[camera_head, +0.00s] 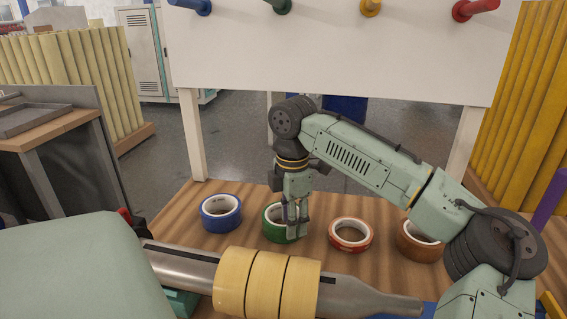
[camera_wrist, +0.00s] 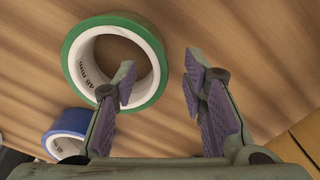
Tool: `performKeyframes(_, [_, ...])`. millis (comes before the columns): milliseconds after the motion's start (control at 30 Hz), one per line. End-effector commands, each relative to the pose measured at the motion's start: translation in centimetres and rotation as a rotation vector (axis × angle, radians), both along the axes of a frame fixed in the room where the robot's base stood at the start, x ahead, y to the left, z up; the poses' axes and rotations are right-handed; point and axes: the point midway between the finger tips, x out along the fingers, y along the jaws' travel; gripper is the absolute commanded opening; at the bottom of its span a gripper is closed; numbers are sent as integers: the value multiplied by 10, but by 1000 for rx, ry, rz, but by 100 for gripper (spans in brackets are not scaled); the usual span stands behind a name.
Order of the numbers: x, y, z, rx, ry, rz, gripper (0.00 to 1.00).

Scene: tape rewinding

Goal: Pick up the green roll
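The green roll (camera_head: 270,228) lies flat on the wooden table, second from the left in a row of tape rolls. In the wrist view the green roll (camera_wrist: 70,52) shows at upper left, its white core facing me. My gripper (camera_head: 296,231) points down at the right part of the roll and partly hides it. I cannot tell the height gap or any touch.
A blue roll (camera_head: 220,224) lies left of the green one; a red roll (camera_head: 350,247) and a brown roll (camera_head: 405,243) lie right. A metal spindle with yellow rolls (camera_head: 268,283) crosses the front. A white board with coloured pegs (camera_head: 340,40) stands behind.

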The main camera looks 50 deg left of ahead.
Motion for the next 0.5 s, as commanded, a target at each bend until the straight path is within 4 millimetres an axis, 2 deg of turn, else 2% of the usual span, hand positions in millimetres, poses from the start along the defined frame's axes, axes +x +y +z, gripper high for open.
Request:
performKeyframes(200, [0,1,-29,0,-1,-1,39])
performKeyframes(500, [0,1,-36,1,0,-1,39])
